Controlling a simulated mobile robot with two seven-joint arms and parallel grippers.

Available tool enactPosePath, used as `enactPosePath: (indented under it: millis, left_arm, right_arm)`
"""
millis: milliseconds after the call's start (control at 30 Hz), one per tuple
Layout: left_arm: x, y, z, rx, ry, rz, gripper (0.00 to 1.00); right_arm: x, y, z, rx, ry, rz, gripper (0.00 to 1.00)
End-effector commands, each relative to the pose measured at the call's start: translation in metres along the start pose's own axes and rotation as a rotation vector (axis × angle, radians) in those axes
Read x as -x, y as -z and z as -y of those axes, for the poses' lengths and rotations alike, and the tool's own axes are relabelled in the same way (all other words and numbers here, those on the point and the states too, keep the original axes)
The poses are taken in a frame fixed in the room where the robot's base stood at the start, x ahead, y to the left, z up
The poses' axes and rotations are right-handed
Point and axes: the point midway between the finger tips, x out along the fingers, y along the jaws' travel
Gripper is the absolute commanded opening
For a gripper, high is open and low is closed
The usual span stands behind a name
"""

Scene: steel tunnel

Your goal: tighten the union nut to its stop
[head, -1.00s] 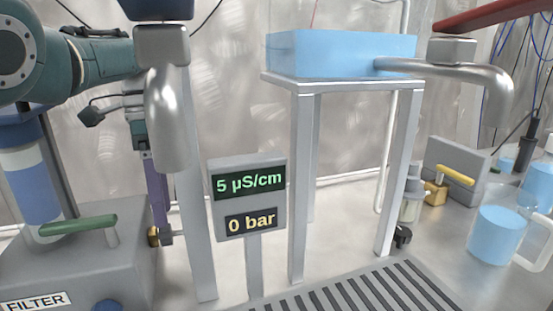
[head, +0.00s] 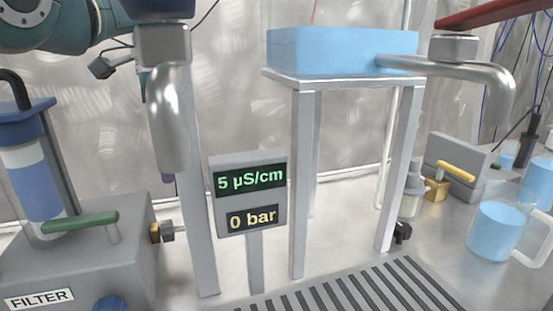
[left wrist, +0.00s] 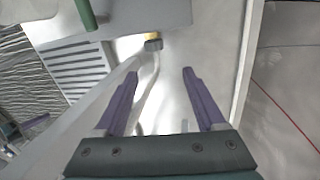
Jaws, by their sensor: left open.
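The union nut is a small dark grey piece (head: 167,230) beside a brass fitting (head: 155,233) on the right side of the filter housing (head: 75,265). In the left wrist view the nut (left wrist: 153,44) shows beyond my fingertips, with brass behind it. My left gripper (left wrist: 160,74) is open, its two purple fingers apart with nothing between them. It is clear of the nut. My right gripper is not in view.
A steel spout (head: 166,115) and a post stand close in front of my left gripper. A display (head: 249,192) reads 5 µS/cm and 0 bar. A green lever (head: 80,222) sits on the filter housing. A stand with a blue tank (head: 320,52) and a jug (head: 497,232) are to the right.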

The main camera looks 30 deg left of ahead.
Motion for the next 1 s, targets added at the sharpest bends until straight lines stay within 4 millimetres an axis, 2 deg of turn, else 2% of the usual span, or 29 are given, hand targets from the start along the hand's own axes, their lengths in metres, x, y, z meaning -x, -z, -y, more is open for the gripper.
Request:
enactPosePath:
  millis: [33,167,300,400,533,667,1000]
  left_arm:
    - [0.012,0.012,-0.006,-0.036,0.031,0.002,0.72]
    - [0.012,0.027,-0.016,-0.067,0.125,-0.011,0.72]
    - [0.008,0.015,-0.028,-0.013,0.198,-0.022,0.72]
    - [0.004,0.000,-0.034,0.036,0.229,-0.016,0.72]
    - [-0.001,-0.011,-0.038,0.070,0.247,-0.009,0.72]
    - [-0.014,-0.013,-0.035,0.077,0.249,-0.006,0.72]
    - [-0.076,-0.013,-0.020,0.076,0.248,-0.007,0.72]
  right_arm:
    - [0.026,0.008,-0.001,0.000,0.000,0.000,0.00]
    - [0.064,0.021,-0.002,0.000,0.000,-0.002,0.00]
    - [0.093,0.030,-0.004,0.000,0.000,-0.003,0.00]
    - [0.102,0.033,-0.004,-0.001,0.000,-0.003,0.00]
    - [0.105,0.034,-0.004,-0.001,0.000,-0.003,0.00]
    - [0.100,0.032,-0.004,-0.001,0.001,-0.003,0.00]
    - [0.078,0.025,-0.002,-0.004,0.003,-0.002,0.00]
